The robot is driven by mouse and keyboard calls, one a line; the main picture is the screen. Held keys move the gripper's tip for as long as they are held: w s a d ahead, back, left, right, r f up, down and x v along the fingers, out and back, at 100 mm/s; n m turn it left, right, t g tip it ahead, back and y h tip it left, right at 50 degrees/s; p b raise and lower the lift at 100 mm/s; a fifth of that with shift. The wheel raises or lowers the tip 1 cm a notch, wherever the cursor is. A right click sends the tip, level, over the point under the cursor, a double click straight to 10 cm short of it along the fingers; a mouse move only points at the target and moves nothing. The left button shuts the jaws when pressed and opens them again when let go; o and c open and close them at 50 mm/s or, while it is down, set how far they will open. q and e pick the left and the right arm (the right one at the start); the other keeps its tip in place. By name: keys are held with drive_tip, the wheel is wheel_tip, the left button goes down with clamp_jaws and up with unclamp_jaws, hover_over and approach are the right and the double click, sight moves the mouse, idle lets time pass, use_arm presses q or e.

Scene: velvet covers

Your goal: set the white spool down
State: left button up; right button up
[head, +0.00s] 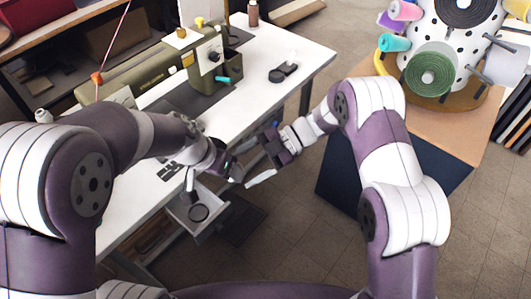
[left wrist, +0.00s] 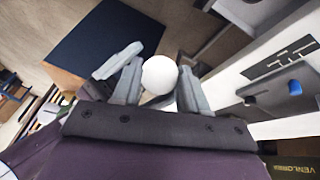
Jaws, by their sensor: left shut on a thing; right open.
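The white spool (left wrist: 160,74) shows in the left wrist view as a round white end between the two grey fingers of my left gripper (left wrist: 157,84). The fingers are shut on its sides. In the head view my left gripper (head: 213,174) is above the open drawer at the desk's front edge, and I cannot make out the spool there. My right gripper (head: 250,160) is open, just right of the left one. A pale finger beside the left gripper in the left wrist view looks like part of my right gripper (left wrist: 118,61).
An open drawer (head: 222,212) holding a dark round thing (head: 199,212) juts from the white desk (head: 290,60). A green sewing machine (head: 150,82) stands on the desk. A pegged spool stand (head: 445,50) is on a brown-topped stand (head: 410,118) at right. Floor is clear between.

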drive_tip(key=shift+s+a+f, duration=0.1)
drive_tip(key=shift+a+f, duration=0.05)
drive_tip(key=shift+a, duration=0.2)
drive_tip(key=c, duration=1.1)
use_arm(q)
drive_tip(key=o, duration=1.2)
